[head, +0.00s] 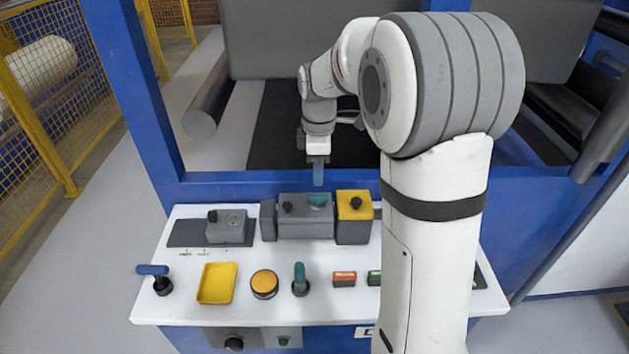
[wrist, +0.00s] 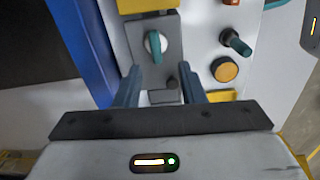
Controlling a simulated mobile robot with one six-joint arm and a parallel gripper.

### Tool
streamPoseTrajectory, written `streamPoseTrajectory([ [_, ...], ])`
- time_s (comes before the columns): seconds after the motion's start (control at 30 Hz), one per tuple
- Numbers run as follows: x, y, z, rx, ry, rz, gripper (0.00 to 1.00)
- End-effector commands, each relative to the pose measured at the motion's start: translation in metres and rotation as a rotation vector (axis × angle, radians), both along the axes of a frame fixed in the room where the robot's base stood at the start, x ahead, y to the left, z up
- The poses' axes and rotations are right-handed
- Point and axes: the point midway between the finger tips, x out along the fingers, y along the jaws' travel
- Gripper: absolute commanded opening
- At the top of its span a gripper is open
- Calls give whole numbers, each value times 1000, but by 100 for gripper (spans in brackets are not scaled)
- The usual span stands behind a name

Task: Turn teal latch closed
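The teal latch (head: 318,200) sits on top of a grey box (head: 305,228) on the white console. In the wrist view the teal latch (wrist: 155,44) is a narrow handle on a pale round base, lying nearly upright in the picture, on the grey box (wrist: 137,32). My gripper (head: 319,180) hangs just above and behind the box in the head view. In the wrist view my gripper (wrist: 161,72) is open and empty, its two blue-grey fingers apart, with the latch ahead between their lines. I see no contact with the latch.
A black knob (head: 287,207) stands left of the latch, and a yellow box (head: 354,229) with a black knob stands right. In front are a teal-handled lever (head: 300,277), an orange button (head: 264,283) and a yellow tray (head: 217,284). A blue beam (head: 240,190) runs behind the console.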

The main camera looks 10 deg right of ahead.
Motion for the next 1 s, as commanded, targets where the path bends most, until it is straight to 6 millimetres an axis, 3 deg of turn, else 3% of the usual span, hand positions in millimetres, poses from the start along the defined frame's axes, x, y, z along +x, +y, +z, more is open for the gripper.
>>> streamPoseTrajectory([
  [0.17,9,0,-12,0,11,54,36],
  [0.6,8,-1,-75,0,10,53,36],
  [1.0,8,-1,-82,0,8,51,35],
])
